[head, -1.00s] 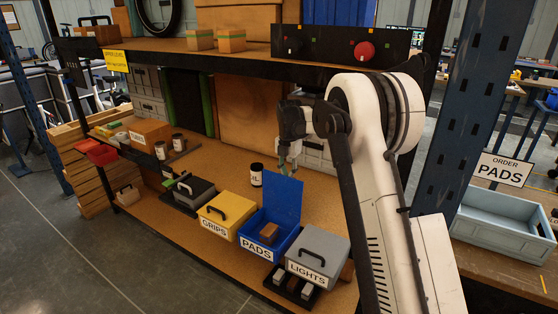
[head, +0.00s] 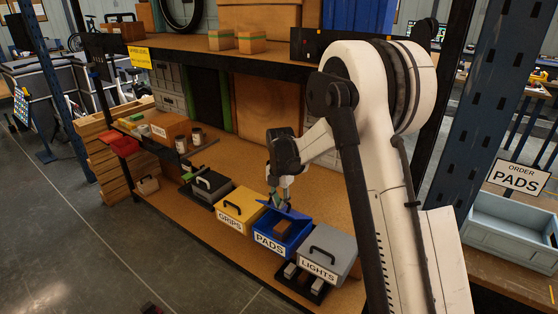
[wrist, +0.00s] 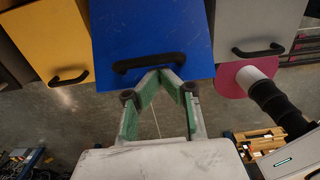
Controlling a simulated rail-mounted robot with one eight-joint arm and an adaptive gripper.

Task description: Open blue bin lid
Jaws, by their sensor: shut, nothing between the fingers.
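The blue bin labelled PADS (head: 268,243) sits between the yellow and grey bins. A brown box (head: 283,229) shows inside it. Its blue lid (head: 292,213) is raised partway and looks strongly foreshortened in the head view. In the wrist view, the lid's outer face (wrist: 155,30) fills the top middle, with its black handle (wrist: 149,62) across the lower edge. My gripper (head: 284,200) is shut and empty, right at the lid. In the wrist view, its fingertips (wrist: 170,76) meet just below the handle; I cannot tell whether they touch the lid.
The yellow GRIPS bin (head: 238,211) stands left and the grey LIGHTS bin (head: 326,256) right, both lids down. A black bin (head: 208,186) is further left. The upper shelf (head: 225,55) overhangs. A blue rack post (head: 488,120) stands right, near a light-blue tray (head: 510,228).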

